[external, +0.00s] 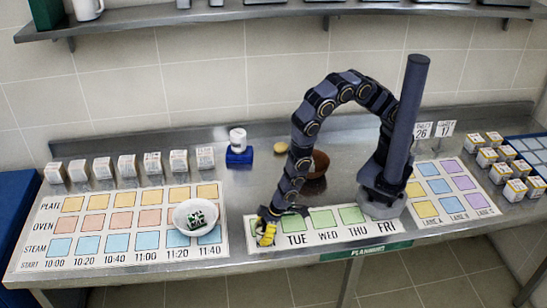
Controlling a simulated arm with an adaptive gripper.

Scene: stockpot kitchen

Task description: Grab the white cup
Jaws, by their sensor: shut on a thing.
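A white cup-like container (238,137) stands upright on a small blue block (239,156) at the back of the steel counter, left of my arm. A white mug (88,9) also stands on the wall shelf at the upper left. My gripper (267,231) is low over the left end of the weekday mat (388,228), well in front of both. It is shut on a small yellow thing (267,238). The fingertips are small and partly hidden here, so the exact grip is unclear.
A white bowl (180,216) with a green-and-white item (196,220) sits on the left chart, left of my gripper. Several small white boxes line the back left. A brown bowl (319,165) is behind my arm. More boxes stand at the right.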

